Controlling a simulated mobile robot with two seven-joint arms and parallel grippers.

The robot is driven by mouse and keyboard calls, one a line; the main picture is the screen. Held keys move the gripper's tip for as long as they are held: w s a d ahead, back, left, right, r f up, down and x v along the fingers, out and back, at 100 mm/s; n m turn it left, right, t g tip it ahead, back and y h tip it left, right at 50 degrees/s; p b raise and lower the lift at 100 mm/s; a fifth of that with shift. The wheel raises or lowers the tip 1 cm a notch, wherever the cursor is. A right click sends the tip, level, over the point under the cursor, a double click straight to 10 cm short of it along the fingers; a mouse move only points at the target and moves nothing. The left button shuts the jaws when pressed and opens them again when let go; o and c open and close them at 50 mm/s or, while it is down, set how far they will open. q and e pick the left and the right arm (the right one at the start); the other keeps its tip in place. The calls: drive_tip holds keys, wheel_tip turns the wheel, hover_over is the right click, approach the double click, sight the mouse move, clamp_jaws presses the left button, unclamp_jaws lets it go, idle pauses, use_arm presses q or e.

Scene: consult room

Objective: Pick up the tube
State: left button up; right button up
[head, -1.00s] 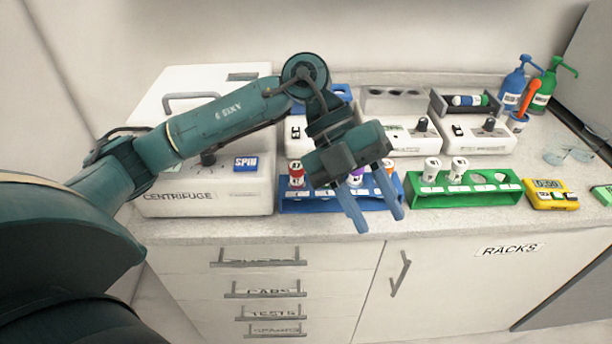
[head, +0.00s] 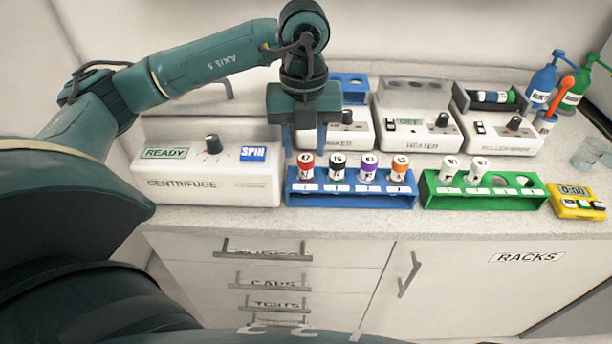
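A blue rack (head: 352,201) on the counter holds a red-capped tube (head: 306,163), a black-capped tube (head: 337,164), a purple-capped tube (head: 368,167) and an orange-capped tube (head: 400,167), all upright. A green rack (head: 483,203) to its right holds two white-topped tubes (head: 449,168) in its left slots; its right slots look empty. My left gripper (head: 306,146) points down at the left end of the blue rack, just above or behind the red-capped tube. Its two blue fingers are apart, with nothing seen held between them. My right gripper is out of view.
The centrifuge (head: 210,165) stands left of the blue rack. Behind the racks are a white device with a blue top, a heater (head: 415,130) and a roller device (head: 497,125). A yellow timer (head: 576,203) and bottles (head: 541,82) are at the right. The counter's front strip is clear.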

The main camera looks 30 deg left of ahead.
sight(306, 157)
use_arm(q)
drive_tip(key=f, duration=0.3)
drive_tip(key=w+f+p, duration=0.1)
drive_tip(key=shift+w+a+f, duration=0.1)
drive_tip(key=shift+a+f, duration=0.05)
drive_tip(key=shift+a, duration=0.1)
drive_tip(key=shift+f, duration=0.45)
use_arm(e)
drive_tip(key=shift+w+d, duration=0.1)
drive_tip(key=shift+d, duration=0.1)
